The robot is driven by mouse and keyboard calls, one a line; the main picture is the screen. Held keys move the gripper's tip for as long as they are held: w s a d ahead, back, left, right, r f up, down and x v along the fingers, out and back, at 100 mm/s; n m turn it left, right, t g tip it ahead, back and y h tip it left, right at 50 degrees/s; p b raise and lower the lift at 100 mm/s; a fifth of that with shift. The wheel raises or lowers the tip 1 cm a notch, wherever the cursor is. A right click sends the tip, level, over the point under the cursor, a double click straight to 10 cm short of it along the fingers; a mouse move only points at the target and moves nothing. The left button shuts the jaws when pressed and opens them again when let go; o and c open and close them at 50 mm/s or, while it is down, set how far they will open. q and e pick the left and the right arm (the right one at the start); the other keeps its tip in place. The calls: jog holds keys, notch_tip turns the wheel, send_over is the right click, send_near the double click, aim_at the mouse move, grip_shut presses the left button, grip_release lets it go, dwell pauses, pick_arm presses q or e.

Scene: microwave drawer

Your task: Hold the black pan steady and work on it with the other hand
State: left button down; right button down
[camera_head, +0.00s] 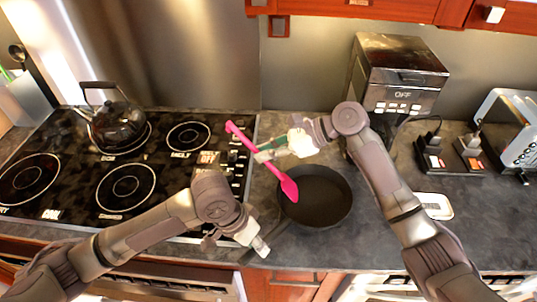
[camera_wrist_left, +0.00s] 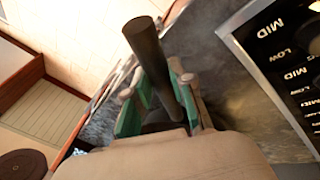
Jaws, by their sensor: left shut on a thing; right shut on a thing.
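The black pan (camera_head: 325,208) lies on the dark counter to the right of the stove. My left gripper (camera_head: 259,243) is at the pan's front left side. The left wrist view shows its green-padded fingers (camera_wrist_left: 160,100) shut around the black handle (camera_wrist_left: 150,50). My right gripper (camera_head: 270,152) is above the pan's far left side, shut on the shaft of a pink spatula (camera_head: 289,188). The spatula's broad end points down over the pan's left part. I cannot tell whether it touches the pan. The pan's bowl does not show clearly in the left wrist view.
A kettle (camera_head: 117,124) stands on the black stove (camera_head: 75,187) at left. A boxy appliance marked OFF (camera_head: 397,70) stands behind the pan to the right. A toaster-like appliance (camera_head: 513,130) is at far right. A small white-rimmed item (camera_head: 436,206) lies right of the pan.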

aim_at(242, 133)
jog(key=shift+a+r, duration=0.4)
jog(key=shift+r, duration=0.85)
jog(key=shift+a+r, duration=0.4)
jog(key=shift+r, duration=0.9)
jog(key=shift+a+r, duration=0.4)
jog(key=shift+r, duration=0.85)
pick_arm(q)
jog(key=c, duration=0.9)
grip_release()
jog(key=v, duration=1.2)
jog(key=shift+s, duration=0.1)
pick_arm(e)
jog(key=shift+f, duration=0.1)
